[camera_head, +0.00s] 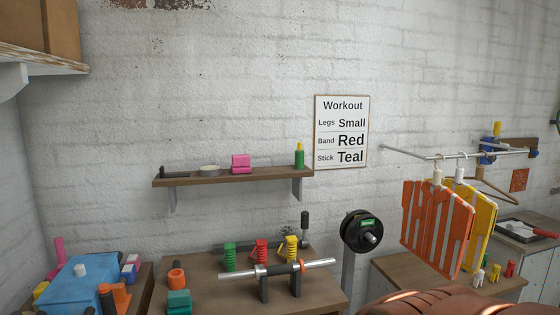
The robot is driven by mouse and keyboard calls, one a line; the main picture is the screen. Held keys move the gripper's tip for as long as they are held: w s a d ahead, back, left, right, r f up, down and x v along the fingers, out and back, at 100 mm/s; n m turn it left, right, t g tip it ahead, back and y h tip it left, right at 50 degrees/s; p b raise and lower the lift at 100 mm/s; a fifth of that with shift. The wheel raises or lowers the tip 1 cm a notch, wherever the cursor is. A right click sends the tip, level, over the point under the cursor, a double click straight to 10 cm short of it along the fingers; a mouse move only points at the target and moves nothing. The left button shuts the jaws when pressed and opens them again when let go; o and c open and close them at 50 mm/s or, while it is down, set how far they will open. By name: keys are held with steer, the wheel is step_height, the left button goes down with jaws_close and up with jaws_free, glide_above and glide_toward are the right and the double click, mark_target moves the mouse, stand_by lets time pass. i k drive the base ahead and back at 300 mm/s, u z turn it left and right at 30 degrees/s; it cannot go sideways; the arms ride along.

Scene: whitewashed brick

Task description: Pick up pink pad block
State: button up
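My gripper is not in view. A copper-brown shape at the bottom right edge may be part of my arm.
Below the shelf stands a table (205,298) with green, red and yellow springs (260,252) and a barbell on a stand (280,270). A blue box (75,282) is at lower left. Orange and yellow hanging pieces (437,225) are at right. The wall above the shelf is clear.

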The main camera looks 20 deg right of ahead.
mark_target(240, 163)
steer(key=z, duration=0.1)
steer(key=i, duration=0.75)
steer(key=u, duration=0.7)
steer(key=i, duration=0.6)
steer(key=u, duration=0.55)
